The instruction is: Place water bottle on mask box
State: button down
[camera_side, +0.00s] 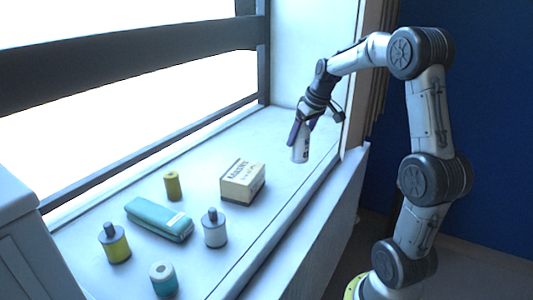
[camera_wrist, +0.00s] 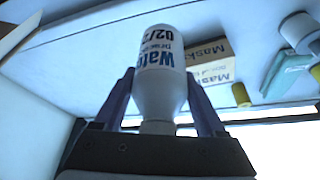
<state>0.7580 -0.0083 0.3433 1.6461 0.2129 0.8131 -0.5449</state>
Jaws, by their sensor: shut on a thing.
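The white water bottle (camera_wrist: 160,75) with blue "Water" lettering is held between the two purple fingers of my gripper (camera_wrist: 162,98) in the wrist view. In the side view, my gripper (camera_side: 303,130) is shut on the bottle (camera_side: 300,150), which hangs above the ledge, to the right of the mask box and apart from it. The mask box (camera_side: 243,182) is a cream carton with dark lettering, sitting on the white ledge. It also shows behind the bottle in the wrist view (camera_wrist: 212,62), partly hidden by the bottle. Its top looks clear.
On the white ledge (camera_side: 290,185) stand a small yellow cylinder (camera_side: 173,186), a teal pack (camera_side: 158,219), a white bottle with dark cap (camera_side: 214,229), a yellow bottle (camera_side: 116,244) and a teal-and-white roll (camera_side: 163,279). A window frame (camera_side: 150,58) runs behind. The ledge right of the box is clear.

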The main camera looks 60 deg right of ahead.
jog(key=w+a+r+n+y, duration=0.1)
jog(key=w+a+r+n, duration=0.2)
jog(key=a+r, duration=0.8)
jog(key=shift+w+d+f, duration=0.5)
jog(key=shift+w+f, duration=1.6)
jog(key=shift+f, duration=0.45)
jog(key=shift+w+d+f, duration=0.55)
jog(key=shift+w+f, duration=1.6)
jog(key=shift+f, duration=0.45)
jog(key=shift+w+d+f, duration=0.5)
jog(key=shift+w+f, duration=1.6)
jog(key=shift+f, duration=0.45)
jog(key=shift+f, duration=0.1)
grip_release()
jog(key=shift+f, duration=0.1)
